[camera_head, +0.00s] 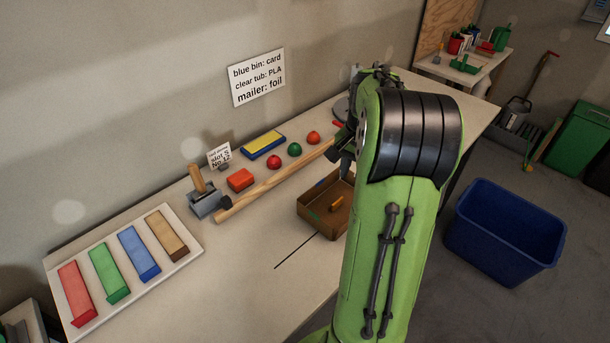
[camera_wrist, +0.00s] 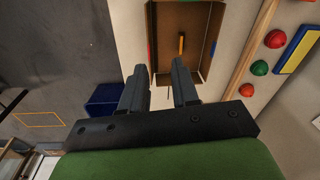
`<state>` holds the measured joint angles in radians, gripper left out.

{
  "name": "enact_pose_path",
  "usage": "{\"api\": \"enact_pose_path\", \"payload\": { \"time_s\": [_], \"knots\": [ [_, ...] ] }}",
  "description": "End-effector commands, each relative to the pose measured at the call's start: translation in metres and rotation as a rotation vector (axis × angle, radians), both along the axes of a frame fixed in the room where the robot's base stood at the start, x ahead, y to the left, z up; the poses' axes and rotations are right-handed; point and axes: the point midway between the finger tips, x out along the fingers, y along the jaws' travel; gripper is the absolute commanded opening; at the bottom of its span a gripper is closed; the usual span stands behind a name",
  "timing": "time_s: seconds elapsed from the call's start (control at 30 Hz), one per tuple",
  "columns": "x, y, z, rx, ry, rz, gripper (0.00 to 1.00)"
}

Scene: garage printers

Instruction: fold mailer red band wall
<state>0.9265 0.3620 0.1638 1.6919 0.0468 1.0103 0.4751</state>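The mailer is an open brown cardboard box (camera_head: 309,212) on the bench, partly hidden by my arm in the head view. A short orange stick (camera_head: 336,204) lies inside it. In the head view a green mark shows on its front-left wall and a blue mark on its back-left wall. Contact cannot be told.
A wooden rail (camera_head: 275,178) runs behind the box, with coloured balls and blocks beyond it. A tray (camera_head: 189,213) with coloured strips is at the left. A blue bin (camera_head: 505,228) stands on the floor at right. Bare bench lies left of the box.

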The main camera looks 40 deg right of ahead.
Motion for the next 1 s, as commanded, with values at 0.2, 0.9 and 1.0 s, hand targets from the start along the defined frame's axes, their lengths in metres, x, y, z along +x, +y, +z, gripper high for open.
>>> {"api": "enact_pose_path", "payload": {
  "time_s": [0.2,0.9,1.0],
  "knots": [
    [0.009,0.046,0.024,-0.047,-0.017,0.152,0.3],
    [0.003,0.141,0.061,-0.108,-0.101,0.471,0.3],
    [0.003,0.14,0.061,-0.107,-0.101,0.471,0.3]
  ]
}}
